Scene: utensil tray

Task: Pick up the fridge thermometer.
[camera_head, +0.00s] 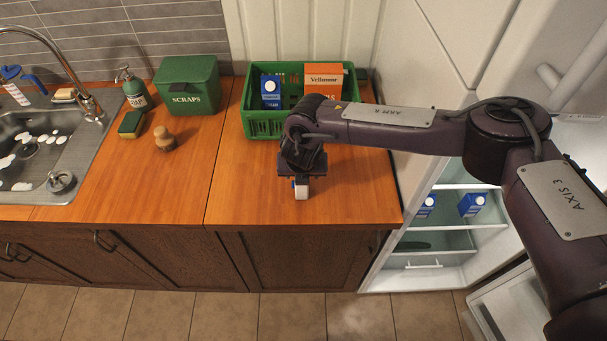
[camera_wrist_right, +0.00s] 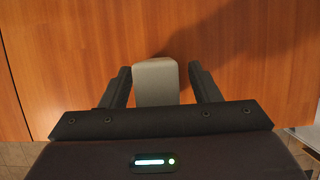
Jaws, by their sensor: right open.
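In the right wrist view the thermometer (camera_wrist_right: 156,84) lies between the two dark fingers of the right gripper (camera_wrist_right: 160,70), with a visible gap on each side. The right gripper is open and not closed on it. The gripper body hides part of the thermometer. My left gripper is not in view.
A green crate (camera_head: 263,128) with a blue carton (camera_head: 271,92) and an orange box (camera_head: 323,79) stands behind. A green SCRAPS bin (camera_head: 186,86), a soap bottle (camera_head: 135,91) and a sink (camera_head: 35,150) are left. An open fridge (camera_head: 440,245) is right.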

